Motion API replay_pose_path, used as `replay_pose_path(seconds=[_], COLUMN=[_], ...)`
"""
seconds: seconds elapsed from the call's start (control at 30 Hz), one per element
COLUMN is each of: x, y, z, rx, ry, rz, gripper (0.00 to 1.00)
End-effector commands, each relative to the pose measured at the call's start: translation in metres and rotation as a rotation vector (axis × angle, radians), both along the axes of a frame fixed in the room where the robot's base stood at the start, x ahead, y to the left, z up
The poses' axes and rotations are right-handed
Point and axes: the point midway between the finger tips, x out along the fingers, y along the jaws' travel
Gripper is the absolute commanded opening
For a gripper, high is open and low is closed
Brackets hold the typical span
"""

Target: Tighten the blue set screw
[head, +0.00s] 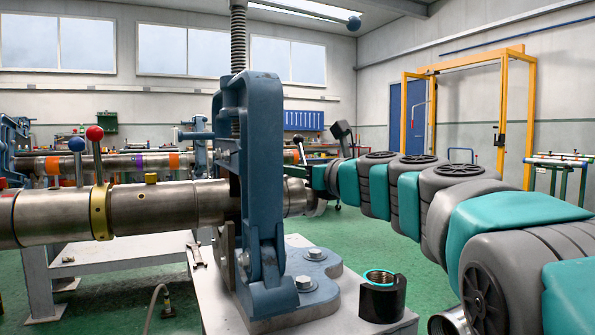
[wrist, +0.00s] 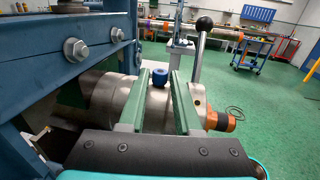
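The blue set screw (wrist: 159,74) stands up from the top of a steel pipe (wrist: 157,105) in the wrist view. It is a small blue knob with a round head. My gripper (wrist: 158,86) has two green fingers, one on each side of the screw with a visible gap to each. The fingers are open and hold nothing. In the head view my gripper (head: 322,178) is at the right of the blue vise frame (head: 262,150), partly hidden behind it. I cannot make out the set screw in the head view.
A lever with a black ball (wrist: 204,24) stands close to the right finger. An orange fitting (wrist: 222,121) is at the pipe's right. Blue vise steelwork (wrist: 85,38) closes off the left.

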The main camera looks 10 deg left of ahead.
Motion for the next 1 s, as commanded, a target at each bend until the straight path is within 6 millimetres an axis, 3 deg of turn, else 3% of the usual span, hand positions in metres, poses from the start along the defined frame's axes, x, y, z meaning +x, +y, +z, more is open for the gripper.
replay_pose_path(seconds=[0.03, 0.27, 0.67, 1.0], x=[0.000, 0.000, -0.001, -0.002], y=[0.000, 0.000, 0.000, -0.004], z=[0.000, 0.000, 0.001, 0.017], rx=[0.000, 0.000, 0.002, 0.025], ry=[0.000, 0.000, -0.001, -0.018], rz=[0.000, 0.000, -0.002, -0.063], gripper=[0.25, 0.00, 0.00, 0.00])
